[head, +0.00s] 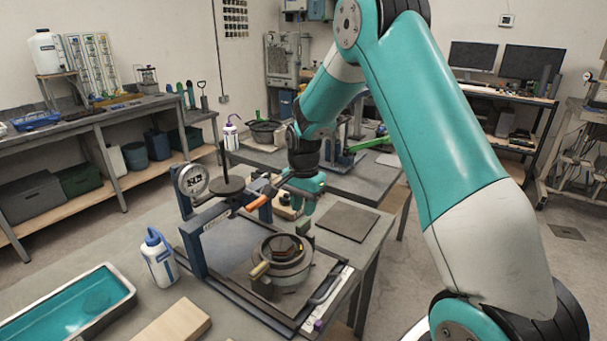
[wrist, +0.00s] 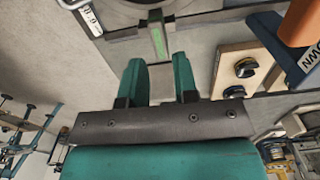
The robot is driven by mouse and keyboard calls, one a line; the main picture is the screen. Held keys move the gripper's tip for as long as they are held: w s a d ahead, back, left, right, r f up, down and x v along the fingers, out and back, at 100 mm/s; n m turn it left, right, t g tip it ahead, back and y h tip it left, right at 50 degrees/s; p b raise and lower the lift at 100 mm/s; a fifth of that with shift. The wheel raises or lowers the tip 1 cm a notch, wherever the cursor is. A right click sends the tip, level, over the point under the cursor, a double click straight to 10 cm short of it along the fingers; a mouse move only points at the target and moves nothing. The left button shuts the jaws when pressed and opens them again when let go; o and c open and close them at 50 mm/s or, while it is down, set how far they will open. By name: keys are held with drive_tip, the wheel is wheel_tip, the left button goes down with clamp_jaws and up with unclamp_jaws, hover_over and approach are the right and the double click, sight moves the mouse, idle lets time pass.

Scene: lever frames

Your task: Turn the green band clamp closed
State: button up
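A round grey pot (head: 283,256) stands on the dark plate of the bench rig, with a band around it. A short lever with a green face, apparently the band clamp's handle, sticks out from the pot's far right side (head: 306,225). In the wrist view the green lever (wrist: 158,40) points toward my gripper, ahead of the gap between the fingers. My gripper (head: 307,206) hangs just above and beyond the lever in the head view. In the wrist view my gripper (wrist: 158,62) is open with nothing between its fingers. Whether a finger touches the lever I cannot tell.
A tan handle (head: 260,269) sits at the pot's near left side. An orange-handled lever (head: 257,203) is on the blue frame left of my gripper. A wooden board with dark knobs (wrist: 240,66) lies beside the fingers. A white bottle (head: 159,262) and teal tray (head: 68,307) stand left.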

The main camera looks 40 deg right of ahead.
sight(304, 221)
wheel_tip(304, 221, up, 12)
drive_tip(key=b, duration=0.1)
idle(0.5)
drive_tip(key=s+a+r+n+y, duration=0.2)
drive_tip(key=s+a+r+n, duration=0.1)
drive_tip(key=s+a+n, duration=1.05)
drive_tip(key=s+a+n+y, duration=0.1)
drive_tip(key=s+a+n, duration=0.3)
drive_tip(key=s, duration=0.3)
drive_tip(key=s+a+n+y, duration=0.1)
drive_tip(key=s+a+n, duration=0.3)
drive_tip(key=s+a, duration=0.2)
drive_tip(key=shift+s+a+f, duration=0.25)
drive_tip(key=shift+s, duration=0.7)
